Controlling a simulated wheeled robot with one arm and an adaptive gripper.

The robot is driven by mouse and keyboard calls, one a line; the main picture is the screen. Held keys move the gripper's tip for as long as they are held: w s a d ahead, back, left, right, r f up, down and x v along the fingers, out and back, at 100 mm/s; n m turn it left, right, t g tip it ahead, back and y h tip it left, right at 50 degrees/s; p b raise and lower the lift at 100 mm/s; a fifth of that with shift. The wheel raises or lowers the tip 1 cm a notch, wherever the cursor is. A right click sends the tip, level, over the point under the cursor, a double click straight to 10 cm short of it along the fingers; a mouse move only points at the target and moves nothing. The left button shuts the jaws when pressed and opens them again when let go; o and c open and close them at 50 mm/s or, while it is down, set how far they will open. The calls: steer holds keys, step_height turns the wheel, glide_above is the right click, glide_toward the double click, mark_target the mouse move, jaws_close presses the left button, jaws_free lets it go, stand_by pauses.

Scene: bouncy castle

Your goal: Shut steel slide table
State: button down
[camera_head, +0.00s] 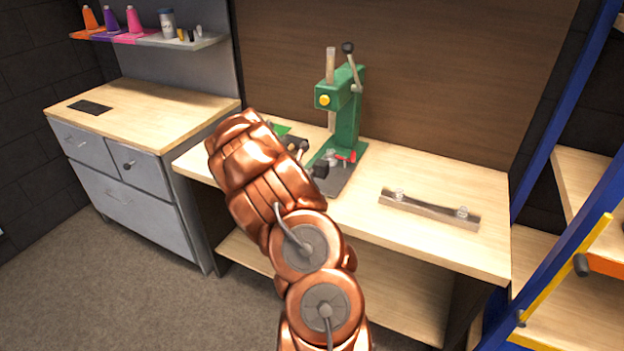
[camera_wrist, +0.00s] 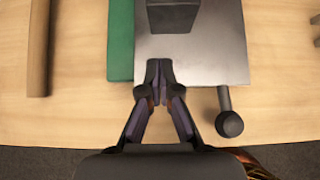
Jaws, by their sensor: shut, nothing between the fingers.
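The steel slide table (camera_wrist: 205,60) is a flat grey plate in the upper middle of the wrist view. A black block (camera_wrist: 172,14) stands on it, a green strip (camera_wrist: 120,45) lies along its left side, and a dark round knob (camera_wrist: 229,124) sticks out from its front at the right. My gripper (camera_wrist: 158,78) is shut and empty, its fingertips overlapping the plate's front edge; I cannot tell whether they touch it. In the head view my gripper (camera_head: 294,144) is by the workbench's left part, where my arm hides most of the slide table.
A green press (camera_head: 347,112) with a lever stands at the back of the wooden workbench (camera_head: 400,235). A metal bar with clear knobs (camera_head: 430,208) lies to the right. A grey drawer cabinet (camera_head: 135,170) is left, blue shelving (camera_head: 560,140) right. A brown cylinder (camera_wrist: 38,50) lies left of the plate.

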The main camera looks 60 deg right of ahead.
steer(key=v, duration=1)
steer(key=shift+a+b, duration=0.15)
steer(key=shift+b, duration=0.25)
steer(key=shift+f, duration=0.1)
